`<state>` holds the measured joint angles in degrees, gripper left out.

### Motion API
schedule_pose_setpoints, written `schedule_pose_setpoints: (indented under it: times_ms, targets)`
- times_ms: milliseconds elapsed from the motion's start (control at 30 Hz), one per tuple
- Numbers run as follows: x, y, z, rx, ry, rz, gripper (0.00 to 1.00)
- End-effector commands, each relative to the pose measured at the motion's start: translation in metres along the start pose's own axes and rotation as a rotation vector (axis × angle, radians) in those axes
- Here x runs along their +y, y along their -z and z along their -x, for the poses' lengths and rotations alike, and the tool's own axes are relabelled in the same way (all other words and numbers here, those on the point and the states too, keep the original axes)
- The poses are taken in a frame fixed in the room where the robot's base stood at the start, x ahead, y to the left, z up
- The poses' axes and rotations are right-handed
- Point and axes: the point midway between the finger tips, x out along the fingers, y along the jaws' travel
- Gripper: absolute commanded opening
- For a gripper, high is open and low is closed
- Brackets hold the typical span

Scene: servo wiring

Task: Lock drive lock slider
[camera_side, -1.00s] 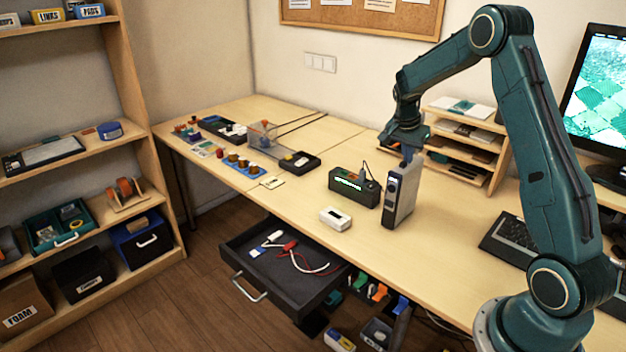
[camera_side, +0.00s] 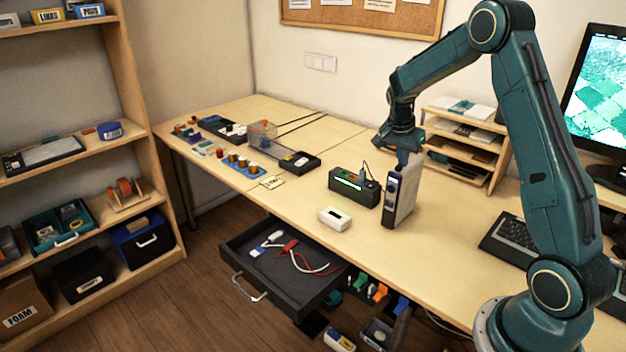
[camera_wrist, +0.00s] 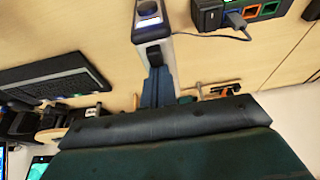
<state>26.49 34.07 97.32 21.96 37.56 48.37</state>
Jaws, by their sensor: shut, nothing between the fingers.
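The drive, a grey upright box (camera_side: 404,200) with a dark front panel, stands on the table right of centre in the side view. The wrist view shows the drive from above (camera_wrist: 127,20), with a round dark knob, a small lit strip and a dark block, perhaps the lock slider (camera_wrist: 153,53), on its panel. My gripper (camera_side: 403,160) points down at the drive's top. Its blue fingers (camera_wrist: 157,82) are shut and empty, close to the dark block. I cannot tell whether they touch it, or the slider's position.
A white box (camera_side: 335,218) lies in front. An open drawer (camera_side: 285,262) juts out below. A keyboard (camera_side: 510,240) and a paper rack (camera_side: 465,140) stand to the right.

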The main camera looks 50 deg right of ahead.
Motion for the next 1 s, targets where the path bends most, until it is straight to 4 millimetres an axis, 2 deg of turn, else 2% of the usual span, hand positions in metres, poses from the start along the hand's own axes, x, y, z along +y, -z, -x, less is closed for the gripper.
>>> schedule_pose_setpoints:
  times_ms: [267, 600, 1000]
  targets:
    - [0.0, 0.006, -0.003, -0.002, -0.001, 0.0, 0.0]
    - [0.0, 0.041, -0.015, 0.0, 0.0, -0.003, 0.0]
    - [-0.001, 0.038, 0.052, 0.002, 0.003, 0.0, 0.0]
